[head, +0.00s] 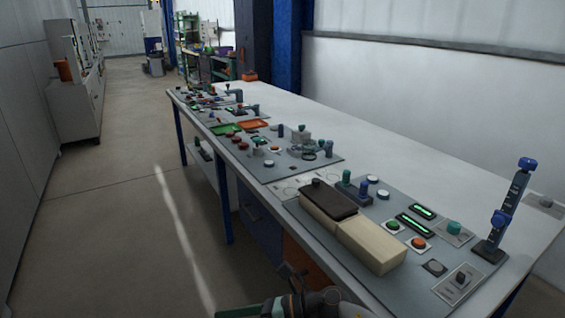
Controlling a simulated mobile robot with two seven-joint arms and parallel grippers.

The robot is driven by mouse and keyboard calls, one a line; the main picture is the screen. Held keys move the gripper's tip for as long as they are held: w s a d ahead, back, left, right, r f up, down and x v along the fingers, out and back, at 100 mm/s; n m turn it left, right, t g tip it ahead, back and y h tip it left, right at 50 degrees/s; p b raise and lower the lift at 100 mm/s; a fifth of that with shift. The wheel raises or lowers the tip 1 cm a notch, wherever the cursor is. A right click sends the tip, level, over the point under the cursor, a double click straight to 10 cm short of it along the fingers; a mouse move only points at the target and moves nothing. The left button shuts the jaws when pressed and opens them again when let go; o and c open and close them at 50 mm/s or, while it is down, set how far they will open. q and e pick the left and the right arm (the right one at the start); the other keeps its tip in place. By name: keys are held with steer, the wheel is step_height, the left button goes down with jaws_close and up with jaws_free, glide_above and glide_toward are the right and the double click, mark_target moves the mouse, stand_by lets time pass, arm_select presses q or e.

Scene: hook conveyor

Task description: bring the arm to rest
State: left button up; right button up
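I see nothing held.
The bench carries control panels with buttons and green displays (415,225). A beige box with a dark top (352,225) lies near its front edge. A black post with blue knobs (507,212) stands at the right. The floor (110,215) left of the bench is clear.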

steer(key=d+f+m+t+h+p, duration=0.1)
steer(key=d+m+t+h+p, duration=0.15)
steer(key=d+m+t, duration=0.85)
steer(key=d+f+m+t+h+p, duration=0.1)
steer(key=d+m+t+h, duration=0.3)
steer(key=m, duration=1.5)
steer(key=s+d+f+m+g+h+p, duration=0.2)
steer(key=s+d+f+m+g+h, duration=0.2)
steer(key=s+d+f+m, duration=0.9)
steer(key=s+m+h, duration=0.2)
steer(key=s+h, duration=0.1)
steer(key=shift+f+g, duration=0.3)
steer(key=shift+g, duration=0.1)
